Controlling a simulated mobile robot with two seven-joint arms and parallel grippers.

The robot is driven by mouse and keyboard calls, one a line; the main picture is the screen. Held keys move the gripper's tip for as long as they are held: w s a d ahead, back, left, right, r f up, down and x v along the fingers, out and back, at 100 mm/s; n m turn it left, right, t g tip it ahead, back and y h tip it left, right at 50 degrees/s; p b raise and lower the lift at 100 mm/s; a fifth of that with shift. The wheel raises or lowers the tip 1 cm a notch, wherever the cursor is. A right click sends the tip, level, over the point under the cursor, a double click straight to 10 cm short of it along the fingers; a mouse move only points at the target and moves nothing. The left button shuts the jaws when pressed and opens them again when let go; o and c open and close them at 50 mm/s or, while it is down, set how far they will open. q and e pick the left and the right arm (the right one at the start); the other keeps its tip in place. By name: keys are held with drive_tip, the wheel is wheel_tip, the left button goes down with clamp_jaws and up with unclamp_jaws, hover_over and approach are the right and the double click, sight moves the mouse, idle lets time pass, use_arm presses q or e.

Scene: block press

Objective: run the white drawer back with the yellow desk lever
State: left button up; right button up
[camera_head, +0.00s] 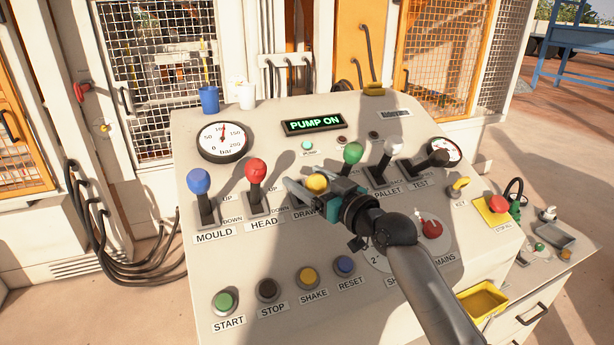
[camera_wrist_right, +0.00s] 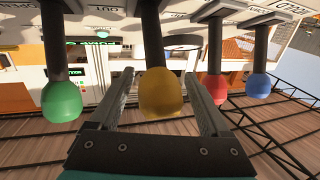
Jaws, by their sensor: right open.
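The yellow lever knob (camera_head: 317,183) stands on the sloped desk, behind a label of which only "DRAW" shows. My right gripper (camera_head: 304,184) is open around it, one finger on each side. In the right wrist view, the yellow knob (camera_wrist_right: 161,94) sits between the two open fingers (camera_wrist_right: 158,80), and a grip on it does not show. The lever's stem and slot are mostly hidden by my gripper in the head view. I cannot make out the press's white drawer. My left gripper is out of view.
Blue (camera_head: 198,181) and red (camera_head: 256,170) levers stand to the left. Green (camera_head: 352,153), white (camera_head: 393,145) and black (camera_head: 438,157) levers stand to the right. The lit display (camera_head: 314,124) reads PUMP ON. Push buttons line the desk's front; a red stop button (camera_head: 497,204) is at right.

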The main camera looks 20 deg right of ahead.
drive_tip(key=shift+w+a, duration=0.1)
drive_tip(key=shift+w, duration=0.1)
clamp_jaws()
idle(0.6)
idle(0.4)
